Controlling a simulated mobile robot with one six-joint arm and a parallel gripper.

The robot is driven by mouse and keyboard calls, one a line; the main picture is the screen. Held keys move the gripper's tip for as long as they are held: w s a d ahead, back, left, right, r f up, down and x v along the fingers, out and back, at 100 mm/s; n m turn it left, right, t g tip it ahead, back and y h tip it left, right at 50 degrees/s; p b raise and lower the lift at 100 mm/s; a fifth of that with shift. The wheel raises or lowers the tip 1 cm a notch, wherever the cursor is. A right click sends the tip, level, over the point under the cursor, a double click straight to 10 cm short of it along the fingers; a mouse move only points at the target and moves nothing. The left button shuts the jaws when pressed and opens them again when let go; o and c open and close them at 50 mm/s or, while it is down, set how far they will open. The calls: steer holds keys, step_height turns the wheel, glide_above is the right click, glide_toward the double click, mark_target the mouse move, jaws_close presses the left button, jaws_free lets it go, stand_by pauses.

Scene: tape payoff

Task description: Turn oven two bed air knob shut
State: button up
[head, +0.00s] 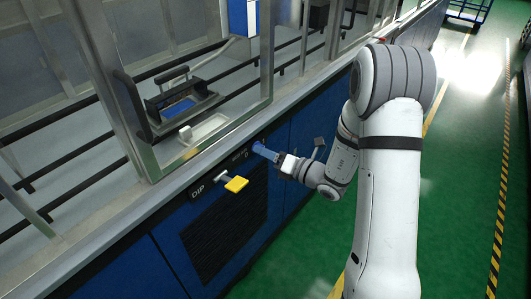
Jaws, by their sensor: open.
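My gripper (261,149) reaches from the right to the dark strip along the front of the blue machine. Its blue fingertips are at or close to the strip, beside a small label that is too small to read surely. The jaws are open. No knob shows clearly at the fingertips; the fingers may hide one. I cannot tell whether they touch anything. A yellow-ended handle (236,184) sticks out from the strip to the left of my gripper, near the label "DIP" (197,191).
A metal-framed window (268,50) and ledge stand above the strip. Inside are rails, a black-handled box (180,100) and a light tray (208,130). A vented panel (222,225) is below. The green aisle floor (455,180) is clear to the right.

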steer(key=shift+w+a, duration=0.15)
steer(key=shift+a, duration=0.1)
steer(key=c, duration=1)
